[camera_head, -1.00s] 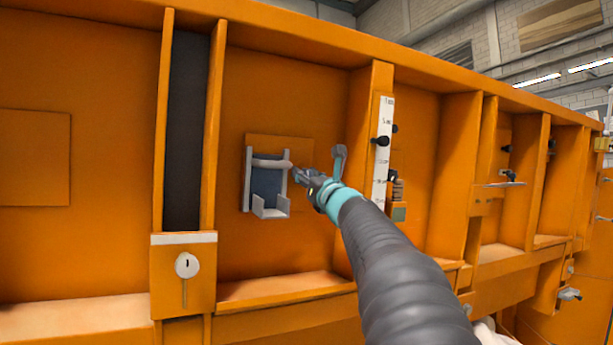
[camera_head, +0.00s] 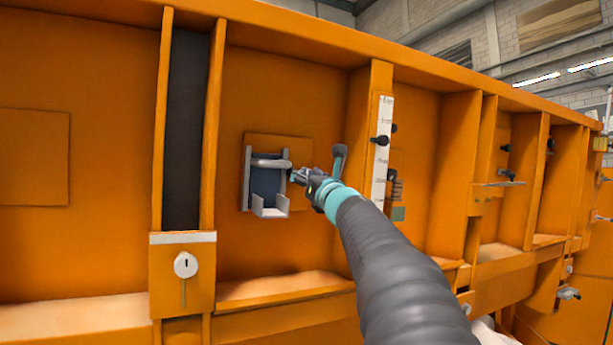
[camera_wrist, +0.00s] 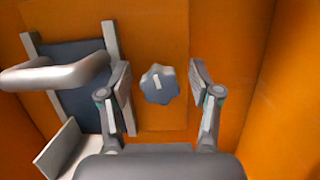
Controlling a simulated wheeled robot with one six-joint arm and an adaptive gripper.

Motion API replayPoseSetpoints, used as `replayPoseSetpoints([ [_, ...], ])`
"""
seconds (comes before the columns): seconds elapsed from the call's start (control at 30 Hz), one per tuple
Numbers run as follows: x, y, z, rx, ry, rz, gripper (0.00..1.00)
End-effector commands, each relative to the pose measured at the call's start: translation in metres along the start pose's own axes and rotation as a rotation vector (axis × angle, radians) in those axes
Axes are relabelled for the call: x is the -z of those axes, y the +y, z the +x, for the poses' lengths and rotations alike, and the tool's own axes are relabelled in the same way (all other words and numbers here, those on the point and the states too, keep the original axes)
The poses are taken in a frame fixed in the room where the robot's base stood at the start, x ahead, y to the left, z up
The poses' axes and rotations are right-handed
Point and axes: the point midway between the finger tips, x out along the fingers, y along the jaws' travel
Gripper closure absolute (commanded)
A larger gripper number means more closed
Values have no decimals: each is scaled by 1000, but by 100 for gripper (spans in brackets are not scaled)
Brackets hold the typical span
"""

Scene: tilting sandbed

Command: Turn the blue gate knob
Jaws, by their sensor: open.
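The blue gate knob (camera_wrist: 159,85) is a blue-grey lobed knob with a light mark, set on the orange panel in the wrist view. My gripper (camera_wrist: 163,88) is open, with one finger on each side of the knob and a visible gap on both sides. I cannot tell how far the fingertips are from the panel. In the head view my gripper (camera_head: 297,177) is just right of the grey gate frame (camera_head: 247,180), and the knob is hidden behind it. The gate (camera_wrist: 80,85) has a dark blue-grey plate between grey rails.
A grey bar handle (camera_wrist: 60,74) crosses the gate's upper part, close to my left finger. A grey chute (camera_head: 270,210) juts out below. Orange ribs flank this bay.

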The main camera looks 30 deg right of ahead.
Motion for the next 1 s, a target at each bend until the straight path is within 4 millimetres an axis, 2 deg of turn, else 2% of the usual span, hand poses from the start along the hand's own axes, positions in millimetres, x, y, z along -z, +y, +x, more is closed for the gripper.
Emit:
replayPoseSetpoints([
  [0.17,0,0,-7,1,0,1,37],
  [0.27,-1,0,-19,2,1,0,37],
  [0.6,-1,0,-81,2,0,0,37],
  [0.8,-1,0,-109,2,0,-1,37],
  [1.0,0,0,-120,-1,-1,0,37],
])
